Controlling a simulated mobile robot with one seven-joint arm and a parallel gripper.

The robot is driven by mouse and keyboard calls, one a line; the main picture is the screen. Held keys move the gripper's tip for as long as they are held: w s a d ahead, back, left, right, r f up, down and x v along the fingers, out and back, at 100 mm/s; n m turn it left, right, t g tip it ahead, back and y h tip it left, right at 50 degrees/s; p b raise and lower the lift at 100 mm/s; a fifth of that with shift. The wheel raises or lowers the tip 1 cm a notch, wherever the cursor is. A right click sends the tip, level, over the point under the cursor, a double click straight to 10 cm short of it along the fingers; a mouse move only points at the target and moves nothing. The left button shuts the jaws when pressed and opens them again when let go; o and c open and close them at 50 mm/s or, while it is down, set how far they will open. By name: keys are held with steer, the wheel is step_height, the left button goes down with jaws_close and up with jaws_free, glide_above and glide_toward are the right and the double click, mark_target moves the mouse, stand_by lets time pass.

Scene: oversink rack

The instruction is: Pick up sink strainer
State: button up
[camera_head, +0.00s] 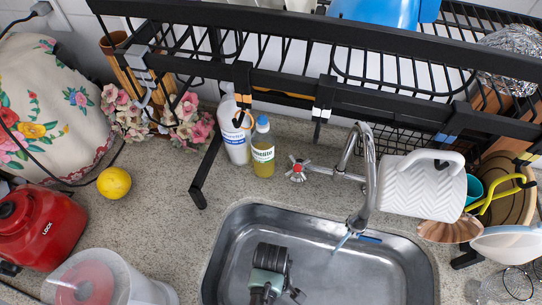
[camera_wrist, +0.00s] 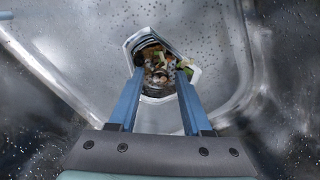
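The sink strainer (camera_wrist: 157,58) shows in the wrist view as a pale, angular rim around a dark cup filled with food scraps. It sits in the floor of the metal sink (camera_wrist: 85,45). My gripper (camera_wrist: 160,76) has its two blue fingers apart, pointing at the strainer, with the tips near the left and right sides of its rim. Whether the fingers touch it, I cannot tell. In the head view my wrist reaches down into the left part of the sink (camera_head: 345,270), and the strainer is hidden there.
A curved faucet (camera_head: 368,185) hangs over the sink's back edge. A black rack (camera_head: 350,95) spans above it. A red kettle (camera_head: 45,225) and a lemon (camera_head: 114,183) are at left.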

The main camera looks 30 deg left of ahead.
jaws_close()
steer(key=shift+r, duration=0.1)
